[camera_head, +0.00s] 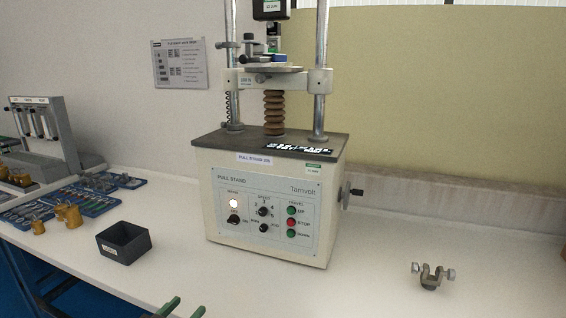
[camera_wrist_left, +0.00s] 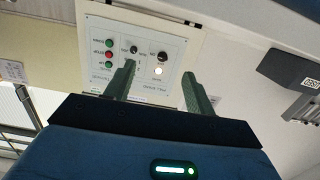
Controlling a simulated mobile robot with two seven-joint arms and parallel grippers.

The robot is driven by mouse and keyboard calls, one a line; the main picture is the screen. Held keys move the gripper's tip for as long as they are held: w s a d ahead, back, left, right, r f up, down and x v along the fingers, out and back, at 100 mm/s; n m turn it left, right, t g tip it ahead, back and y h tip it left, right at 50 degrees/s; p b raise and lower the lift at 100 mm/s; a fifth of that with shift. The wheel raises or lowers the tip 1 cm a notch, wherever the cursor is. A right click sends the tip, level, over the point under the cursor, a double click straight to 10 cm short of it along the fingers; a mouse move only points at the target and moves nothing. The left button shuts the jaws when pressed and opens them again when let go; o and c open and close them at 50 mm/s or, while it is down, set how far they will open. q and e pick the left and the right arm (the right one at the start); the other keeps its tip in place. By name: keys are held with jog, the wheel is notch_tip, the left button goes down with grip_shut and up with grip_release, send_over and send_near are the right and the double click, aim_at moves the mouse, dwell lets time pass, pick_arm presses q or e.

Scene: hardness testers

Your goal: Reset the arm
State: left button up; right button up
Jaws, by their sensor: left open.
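My left gripper (camera_head: 183,308) shows only as two green fingertips at the bottom edge of the head view. In the left wrist view my left gripper (camera_wrist_left: 160,82) has its two green fingers apart, with nothing between them. Beyond the fingers is the control panel of the pull stand (camera_wrist_left: 140,48), seen upside down; the gripper is apart from it. In the head view the pull stand (camera_head: 262,215) stands upright mid-table, with a lit white lamp, knobs and coloured buttons on its front. My right gripper is in neither view.
A dark open bin (camera_head: 124,242) stands left of the pull stand, with brass fittings (camera_head: 38,226) and blue tool trays (camera_head: 62,205) further left. A small metal clamp (camera_head: 432,276) lies at the right. The white table (camera_head: 370,265) between stand and clamp is clear.

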pick_arm(q)
jog(key=s+d+f+n+g+y+p, duration=0.1)
jog(key=s+f+g+p, duration=0.1)
jog(key=s+f, duration=0.55)
jog(key=s+d+f+g+y+p, duration=0.15)
jog(key=s+f, duration=0.25)
jog(key=s, duration=0.7)
jog(key=s+f+g+p, duration=0.1)
jog(key=s+p, duration=0.1)
jog(key=s, duration=1)
jog(key=s+f+g+y+p, duration=0.1)
jog(key=s+f+g+p, duration=0.1)
jog(key=s, duration=1)
jog(key=shift+s+a+f+n, duration=0.15)
jog(key=shift+s+a+n, duration=0.15)
jog(key=shift+n, duration=0.1)
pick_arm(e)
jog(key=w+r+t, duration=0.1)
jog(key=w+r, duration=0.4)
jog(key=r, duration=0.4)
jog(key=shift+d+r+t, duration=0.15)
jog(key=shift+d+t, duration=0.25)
pick_arm(q)
jog(key=shift+g, duration=0.25)
